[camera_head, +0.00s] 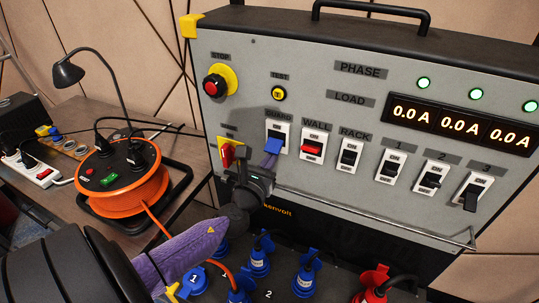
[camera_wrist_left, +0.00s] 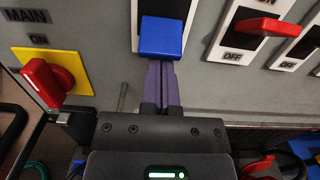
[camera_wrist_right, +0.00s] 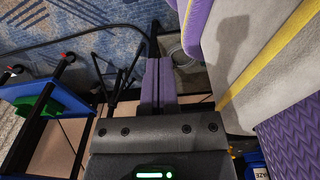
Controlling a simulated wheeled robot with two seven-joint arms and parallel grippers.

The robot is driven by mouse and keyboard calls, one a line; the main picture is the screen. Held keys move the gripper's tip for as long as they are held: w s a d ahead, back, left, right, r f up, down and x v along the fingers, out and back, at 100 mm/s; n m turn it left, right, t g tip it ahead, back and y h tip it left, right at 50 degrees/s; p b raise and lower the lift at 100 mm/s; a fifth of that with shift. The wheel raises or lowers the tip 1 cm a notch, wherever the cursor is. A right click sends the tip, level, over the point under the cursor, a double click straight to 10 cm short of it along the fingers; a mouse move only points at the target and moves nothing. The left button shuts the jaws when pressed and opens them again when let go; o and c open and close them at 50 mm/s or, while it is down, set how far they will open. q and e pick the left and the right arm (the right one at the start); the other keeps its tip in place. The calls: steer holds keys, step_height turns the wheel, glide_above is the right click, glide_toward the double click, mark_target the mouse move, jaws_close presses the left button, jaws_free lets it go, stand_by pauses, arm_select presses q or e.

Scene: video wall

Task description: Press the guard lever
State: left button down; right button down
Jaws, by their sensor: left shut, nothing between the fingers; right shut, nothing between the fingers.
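The guard lever (camera_head: 274,145) is a blue rocker in a white plate under the GUARD label on the grey panel. It also shows in the left wrist view (camera_wrist_left: 161,37), sticking out from its plate. My left gripper (camera_head: 269,163) is shut and empty, with its purple fingertips right at the lower edge of the blue lever. In the left wrist view the fingertips (camera_wrist_left: 162,66) seem to meet or nearly meet that edge; whether they touch I cannot tell. My right gripper (camera_wrist_right: 158,62) is shut and empty, away from the panel, and shows only in its wrist view.
A red WALL switch (camera_head: 312,148) and several black switches stand right of the lever. A red rotary knob on a yellow plate (camera_wrist_left: 48,75) is to its left, with a red stop button (camera_head: 214,85) above. A rail (camera_head: 370,212) and blue plugs (camera_head: 259,262) lie below.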

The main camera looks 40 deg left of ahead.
mark_target(271, 152)
arm_select(q)
steer(key=shift+s+d+r+g+h+p, duration=0.15)
steer(key=shift+r+g+p, duration=0.4)
steer(key=shift+p, duration=1.5)
steer(key=shift+s+a+r+g+h+p, duration=0.1)
steer(key=shift+r+g+h+p, duration=0.3)
steer(key=shift+p, duration=1.7)
steer(key=shift+s+d+r+g+h+p, duration=0.1)
steer(key=shift+r+g+p, duration=0.55)
steer(key=shift+p, duration=1.4)
steer(key=g+p, duration=0.2)
steer(key=p, duration=0.5)
steer(key=shift+s+r+g+h, duration=0.1)
steer(key=shift+s+g+h, duration=0.05)
steer(key=shift+g+h, duration=0.2)
steer(key=shift+r+p, duration=0.7)
steer(key=shift+r, duration=0.1)
steer(key=shift+f, duration=0.1)
